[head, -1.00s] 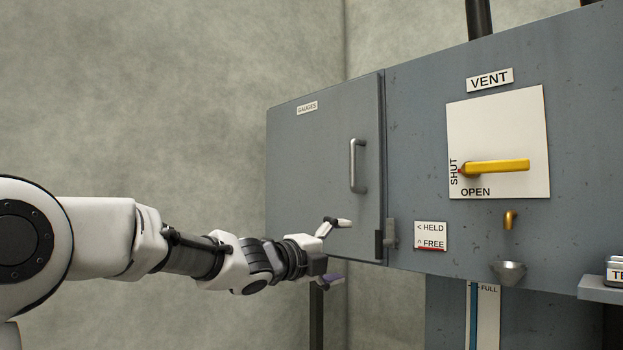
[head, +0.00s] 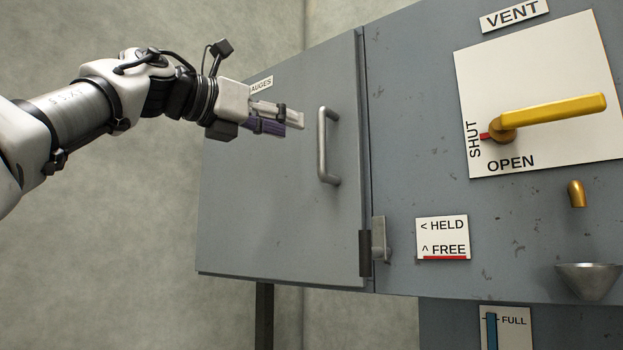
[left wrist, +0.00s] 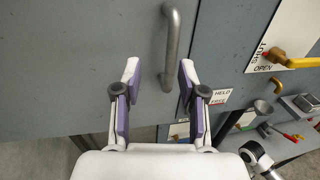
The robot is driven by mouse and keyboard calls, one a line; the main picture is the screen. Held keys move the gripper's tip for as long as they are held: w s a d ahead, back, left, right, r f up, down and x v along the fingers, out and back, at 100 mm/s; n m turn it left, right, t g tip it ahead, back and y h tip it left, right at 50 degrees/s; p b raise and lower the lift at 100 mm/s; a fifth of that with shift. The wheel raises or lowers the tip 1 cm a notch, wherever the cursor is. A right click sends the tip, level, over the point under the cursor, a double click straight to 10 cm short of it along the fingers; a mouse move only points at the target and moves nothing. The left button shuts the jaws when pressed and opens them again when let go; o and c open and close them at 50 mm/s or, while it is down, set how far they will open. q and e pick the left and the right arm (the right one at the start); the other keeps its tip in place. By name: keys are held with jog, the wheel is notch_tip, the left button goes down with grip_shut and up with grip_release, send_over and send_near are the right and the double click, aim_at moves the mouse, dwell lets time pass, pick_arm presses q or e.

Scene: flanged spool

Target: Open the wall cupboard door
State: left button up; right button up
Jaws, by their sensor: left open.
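The grey cupboard door (head: 270,200) is shut, flush with the panel beside it. Its upright silver bar handle (head: 328,146) is near the right edge. My left gripper (head: 292,124) is open and empty, just left of the handle at its upper part, in front of the door. In the left wrist view the handle (left wrist: 171,45) stands upright ahead of the open fingers (left wrist: 158,70), nearer the right finger, with no visible contact. A small grey latch (head: 379,238) stands upright at the door's lower right edge, beside a dark block.
A HELD/FREE sign (head: 442,237) is right of the latch. A yellow vent lever (head: 550,113) points right from a white plate, above a brass spout (head: 576,194) and metal funnel (head: 588,280). Free space lies left of the cupboard by the wall.

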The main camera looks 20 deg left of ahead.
aim_at(318, 134)
pick_arm(q)
jog(key=p+x, duration=0.4)
jog(key=d+p+x, duration=0.1)
jog(key=p+x, duration=0.1)
jog(key=p, duration=0.1)
jog(key=shift+d, duration=0.2)
jog(key=shift+w+d+f+p, duration=0.15)
jog(key=shift+w+p, duration=0.1)
jog(key=shift+p, duration=0.2)
jog(key=shift+d+f, duration=0.1)
jog(key=shift+s+d, duration=0.15)
jog(key=shift+s, duration=0.25)
jog(key=shift+w+f, duration=0.15)
jog(key=shift+w, duration=0.1)
jog(key=c, duration=0.5)
grip_shut()
